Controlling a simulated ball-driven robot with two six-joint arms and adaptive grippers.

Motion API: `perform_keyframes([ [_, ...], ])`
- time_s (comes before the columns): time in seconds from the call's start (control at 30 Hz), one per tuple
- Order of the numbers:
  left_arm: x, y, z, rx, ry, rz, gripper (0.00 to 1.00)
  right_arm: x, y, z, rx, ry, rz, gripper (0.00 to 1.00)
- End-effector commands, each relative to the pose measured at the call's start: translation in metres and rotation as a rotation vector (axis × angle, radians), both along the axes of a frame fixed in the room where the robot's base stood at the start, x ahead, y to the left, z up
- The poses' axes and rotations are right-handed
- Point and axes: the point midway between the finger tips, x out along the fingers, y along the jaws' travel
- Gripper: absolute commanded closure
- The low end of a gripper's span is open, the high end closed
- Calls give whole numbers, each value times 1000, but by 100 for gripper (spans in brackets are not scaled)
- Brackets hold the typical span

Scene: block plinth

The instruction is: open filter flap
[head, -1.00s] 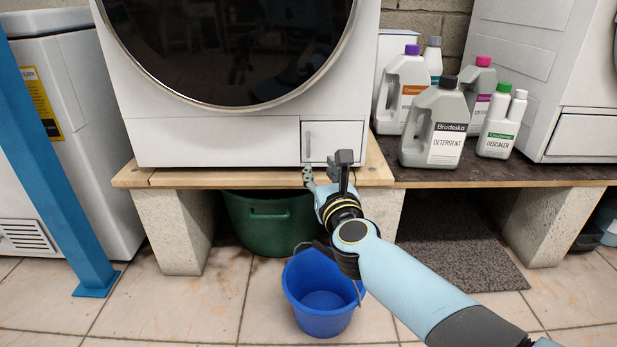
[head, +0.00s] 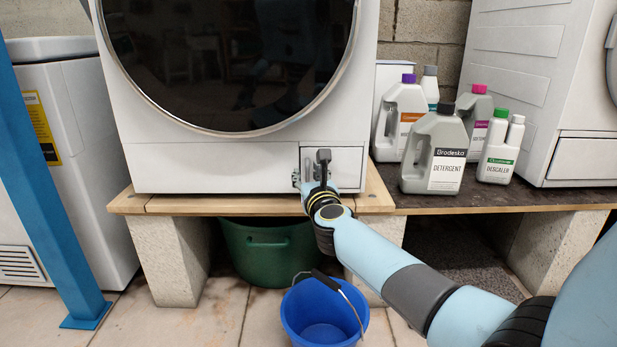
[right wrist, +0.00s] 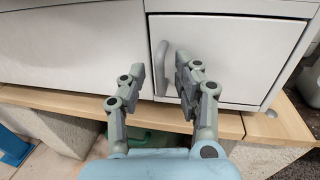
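The filter flap (head: 347,170) is a small white square panel at the lower right of the washing machine's front; it looks shut. A grey vertical handle (right wrist: 160,66) stands on its left side in the right wrist view. My right gripper (head: 311,170) is in front of the flap. In the right wrist view the right gripper (right wrist: 160,78) is open, with one finger left of the handle and one right of it. I see no clear contact between the fingers and the handle. My left gripper is not in view.
The washing machine (head: 215,165) stands on a wooden board (head: 180,204) over concrete blocks. A blue bucket (head: 325,315) and a green tub (head: 262,245) stand below. Several bottles, including a grey detergent bottle (head: 435,150), stand to the right. A blue post (head: 45,180) is at the left.

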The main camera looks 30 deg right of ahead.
Motion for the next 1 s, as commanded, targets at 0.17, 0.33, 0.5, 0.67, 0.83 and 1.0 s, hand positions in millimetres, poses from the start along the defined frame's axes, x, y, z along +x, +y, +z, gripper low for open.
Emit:
perform_keyframes([
  [0.17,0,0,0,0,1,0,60,0,0,0,0,0,0,76],
  [0.33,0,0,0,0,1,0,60,0,0,0,-1,0,0,98],
  [0.5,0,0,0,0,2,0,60,0,1,0,-1,0,1,100],
  [0.67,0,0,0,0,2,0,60,0,1,0,-1,0,2,100],
  [0.83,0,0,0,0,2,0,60,-1,1,0,-2,1,4,100],
  [1.0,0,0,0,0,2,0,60,-10,-4,0,-5,2,17,100],
])
